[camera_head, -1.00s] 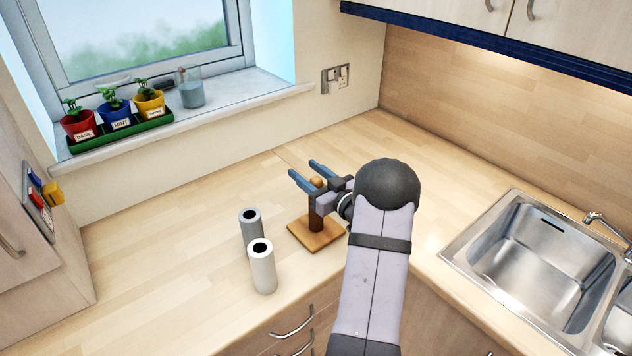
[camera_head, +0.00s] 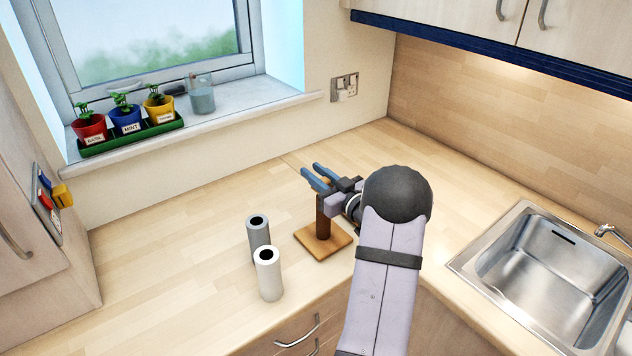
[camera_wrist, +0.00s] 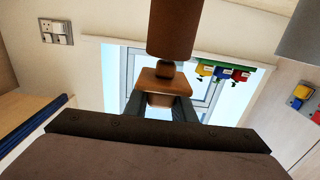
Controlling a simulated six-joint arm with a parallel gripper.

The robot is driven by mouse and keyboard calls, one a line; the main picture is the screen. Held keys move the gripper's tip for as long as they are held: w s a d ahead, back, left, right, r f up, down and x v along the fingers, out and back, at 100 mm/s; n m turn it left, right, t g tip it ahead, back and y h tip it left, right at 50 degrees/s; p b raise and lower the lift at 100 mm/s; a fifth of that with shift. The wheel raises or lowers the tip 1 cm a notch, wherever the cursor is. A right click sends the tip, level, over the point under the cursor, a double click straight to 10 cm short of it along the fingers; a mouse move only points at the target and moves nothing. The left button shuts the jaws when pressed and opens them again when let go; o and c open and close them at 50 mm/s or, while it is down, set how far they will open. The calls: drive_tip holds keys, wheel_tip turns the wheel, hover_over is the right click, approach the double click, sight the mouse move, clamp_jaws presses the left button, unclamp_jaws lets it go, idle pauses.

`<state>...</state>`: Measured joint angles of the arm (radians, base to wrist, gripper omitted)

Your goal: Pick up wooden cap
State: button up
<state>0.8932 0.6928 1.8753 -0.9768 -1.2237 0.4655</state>
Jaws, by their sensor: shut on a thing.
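The wooden cap (camera_wrist: 165,84) is a tan-brown piece between my two fingers in the wrist view. The post stands upright on a square wooden base (camera_head: 312,244). In the wrist view the post (camera_wrist: 172,30) and a narrow neck (camera_wrist: 165,69) line up with the cap. I cannot tell whether the cap is still seated on the neck.
A grey cylinder (camera_head: 258,236) and a white cylinder (camera_head: 269,278) stand left of the base, near the counter's front edge. A sink (camera_head: 550,270) is at the right. Potted herbs (camera_head: 127,120) and a glass (camera_head: 201,98) stand on the windowsill. The counter at the back is clear.

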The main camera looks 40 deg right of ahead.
wheel_tip(320, 180, up, 8)
drive_tip(key=b, duration=0.1)
drive_tip(key=shift+b, duration=0.3)
